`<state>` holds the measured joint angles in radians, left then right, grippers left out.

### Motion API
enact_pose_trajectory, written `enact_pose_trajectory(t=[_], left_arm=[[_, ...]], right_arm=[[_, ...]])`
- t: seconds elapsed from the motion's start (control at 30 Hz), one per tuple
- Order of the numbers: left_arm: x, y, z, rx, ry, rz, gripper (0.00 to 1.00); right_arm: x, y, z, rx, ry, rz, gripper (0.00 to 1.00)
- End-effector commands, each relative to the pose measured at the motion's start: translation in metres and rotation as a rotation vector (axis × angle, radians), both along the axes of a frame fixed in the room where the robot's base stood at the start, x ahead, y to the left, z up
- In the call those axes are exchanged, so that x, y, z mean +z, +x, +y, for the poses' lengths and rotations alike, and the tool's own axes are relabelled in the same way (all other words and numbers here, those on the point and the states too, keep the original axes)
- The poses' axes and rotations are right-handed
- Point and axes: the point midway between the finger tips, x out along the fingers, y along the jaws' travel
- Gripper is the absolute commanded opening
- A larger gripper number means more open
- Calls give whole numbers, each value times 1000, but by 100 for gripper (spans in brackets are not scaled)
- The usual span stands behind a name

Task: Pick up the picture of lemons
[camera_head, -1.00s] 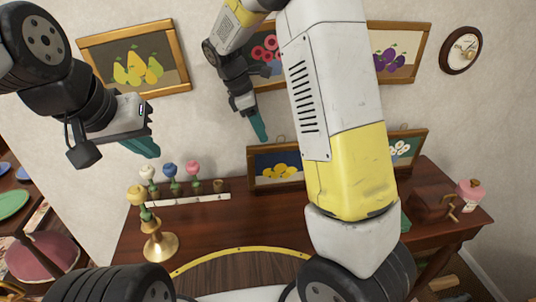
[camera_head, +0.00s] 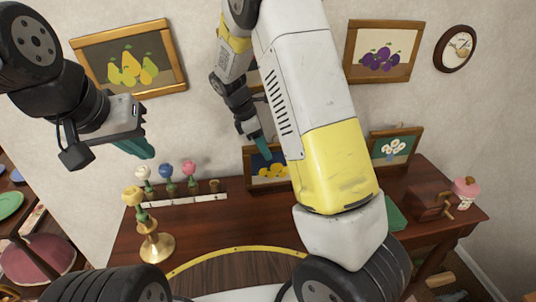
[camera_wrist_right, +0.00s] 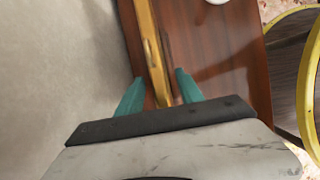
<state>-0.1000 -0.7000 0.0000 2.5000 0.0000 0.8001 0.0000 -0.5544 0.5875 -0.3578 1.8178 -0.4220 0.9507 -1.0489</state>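The picture of lemons (camera_head: 272,172), yellow fruit on dark blue in a gold frame, stands on the wooden table against the wall, its right part hidden behind my right arm. My right gripper (camera_head: 262,148) is at its top edge. In the right wrist view my right gripper (camera_wrist_right: 160,98) has its teal fingers apart, one on each side of the gold frame (camera_wrist_right: 150,50). I cannot tell whether they touch it. My left gripper (camera_head: 135,148) is up at the left, away from the picture; its finger gap is not clear.
On the dark wooden table (camera_head: 190,225) are a row of flowers on a white strip (camera_head: 185,198), a brass candlestick (camera_head: 155,245), a daisy picture (camera_head: 394,148) and a pink-topped jar (camera_head: 466,190). A pear picture (camera_head: 130,60), a plum picture (camera_head: 381,52) and a clock (camera_head: 455,48) hang on the wall.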

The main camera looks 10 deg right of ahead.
Motion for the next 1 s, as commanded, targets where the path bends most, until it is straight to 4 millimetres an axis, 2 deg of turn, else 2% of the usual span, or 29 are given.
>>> enact_pose_trajectory(t=[0.03, 0.2, 0.23, 0.67, 0.77, 0.93, 1.0], left_arm=[[0, 0, 0, 0, 0, 0, 0], [0, 0, 0, 0, 0, 0, 0], [0, 0, 0, 0, 0, 0, 0], [0, 0, 0, 0, 0, 0, 0], [0, 0, 0, 0, 0, 0, 0], [0, 0, 0, 0, 0, 0, 0], [0, 0, 0, 0, 0, 0, 0]], right_arm=[[0, 0, 0, 0, 0, 0, 36], [0, 0, 0, 0, 0, 0, 2], [0, 0, 0, 0, 0, 0, 0], [5, 1, 0, 0, 1, -2, 0], [13, 1, 0, 0, 2, -3, 0], [37, 1, 0, 0, 2, -4, 0], [38, -14, 5, 3, 2, 1, 0]])
